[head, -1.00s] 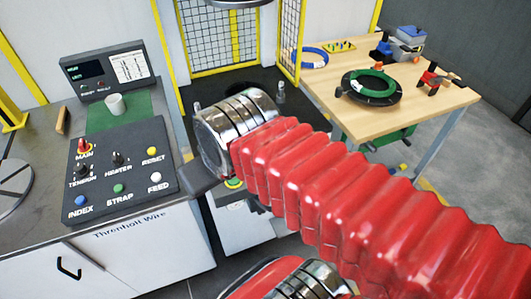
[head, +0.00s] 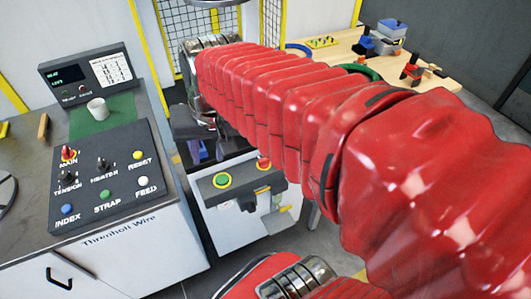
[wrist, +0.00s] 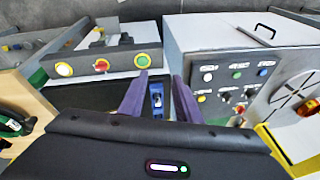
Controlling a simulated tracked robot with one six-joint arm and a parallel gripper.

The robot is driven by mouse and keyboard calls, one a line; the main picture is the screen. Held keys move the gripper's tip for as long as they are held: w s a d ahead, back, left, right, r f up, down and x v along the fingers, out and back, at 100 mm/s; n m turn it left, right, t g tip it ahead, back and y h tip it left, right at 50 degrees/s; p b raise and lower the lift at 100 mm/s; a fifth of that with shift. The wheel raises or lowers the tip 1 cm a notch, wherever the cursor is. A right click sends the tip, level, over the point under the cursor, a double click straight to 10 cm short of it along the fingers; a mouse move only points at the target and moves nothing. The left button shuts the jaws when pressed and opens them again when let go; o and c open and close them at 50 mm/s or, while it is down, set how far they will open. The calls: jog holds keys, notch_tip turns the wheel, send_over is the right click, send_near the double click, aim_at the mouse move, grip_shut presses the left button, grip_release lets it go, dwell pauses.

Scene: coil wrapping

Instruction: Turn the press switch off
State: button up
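The press's control box shows in the wrist view with a red switch knob on a yellow plate (wrist: 101,66), between a pale yellow-ringed button (wrist: 64,69) and a green button (wrist: 143,61). In the head view, a red control (head: 264,163) and a green button (head: 222,180) show on the grey box (head: 240,181). The knob's on or off position is too small to tell. My gripper (wrist: 160,76) is open, its purple fingers apart with nothing held. Its tips are near the green button's end of the box, right of the red knob in the wrist view.
The bench panel (head: 103,180) with a MAIN switch and several buttons stands left of the press in the head view, with a white cup (head: 97,108) behind it. A small blue-and-white thing (wrist: 157,98) shows beyond my fingers. A wooden table (head: 345,50) stands back right.

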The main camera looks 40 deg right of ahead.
jog(key=w+d+f+m+g, duration=0.2)
jog(key=w+d+m, duration=0.25)
jog(key=d, duration=0.25)
jog(key=m+y, duration=0.4)
jog(key=m, duration=0.7)
send_over(264, 159)
jog(key=s+d, duration=0.2)
jog(key=d, duration=0.4)
notch_tip(264, 159, down, 9)
jog(key=shift+w+a+f, duration=0.1)
jog(key=shift+w, duration=0.1)
jog(key=x, duration=1.3)
jog(key=shift+s+a+f, duration=0.15)
jog(key=shift+a+f, duration=0.15)
jog(key=shift+a, duration=0.05)
jog(key=shift+c, duration=0.2)
grip_shut()
